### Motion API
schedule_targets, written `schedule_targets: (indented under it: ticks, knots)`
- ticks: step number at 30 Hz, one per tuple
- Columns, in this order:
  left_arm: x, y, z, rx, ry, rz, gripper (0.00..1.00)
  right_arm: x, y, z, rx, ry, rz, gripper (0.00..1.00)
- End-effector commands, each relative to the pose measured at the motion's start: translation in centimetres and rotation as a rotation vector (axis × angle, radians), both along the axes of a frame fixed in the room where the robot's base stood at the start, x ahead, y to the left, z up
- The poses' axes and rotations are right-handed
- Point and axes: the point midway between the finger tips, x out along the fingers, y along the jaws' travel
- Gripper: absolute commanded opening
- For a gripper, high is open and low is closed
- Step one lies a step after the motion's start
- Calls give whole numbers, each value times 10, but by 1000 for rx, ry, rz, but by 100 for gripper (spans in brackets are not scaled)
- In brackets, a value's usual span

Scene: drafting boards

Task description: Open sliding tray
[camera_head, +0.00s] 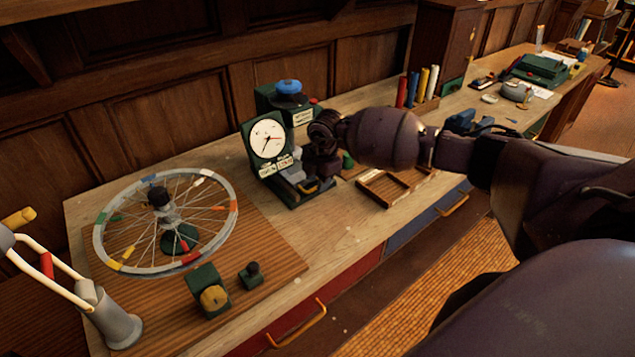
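A green device with a round white dial (266,138) stands on the workbench. A small dark sliding tray or platform with yellow parts (308,187) is at its base; I cannot tell whether it is open. My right arm comes in from the right, and my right gripper (319,163) is at the dial's right side, just above this base. The fingers are dark and blend with the device, so their opening and any contact are unclear. My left gripper is not in view.
A spoked wheel (101,232) on a stand is at the left. A shallow wooden compartment tray (382,191) lies right of the dial device. Below the bench edge are a red drawer (340,284) and a blue drawer (412,229) with yellow handles. Bench space in front of the dial is clear.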

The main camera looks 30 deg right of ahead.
Motion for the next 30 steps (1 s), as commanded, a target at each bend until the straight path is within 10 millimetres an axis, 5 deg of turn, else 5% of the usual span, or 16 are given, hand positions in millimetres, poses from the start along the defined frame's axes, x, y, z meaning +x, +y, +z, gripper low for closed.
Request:
schedule_targets:
  ticks: [15, 22, 30]
  knots:
    - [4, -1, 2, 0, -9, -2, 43, 2, 0, -16, 0, 0, 1, 36]
    - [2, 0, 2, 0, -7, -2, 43, 2, 0, -16, 0, 0, 1, 1]
    - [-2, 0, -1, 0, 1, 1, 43, 3, 0, -15, 0, 0, 1, 0]
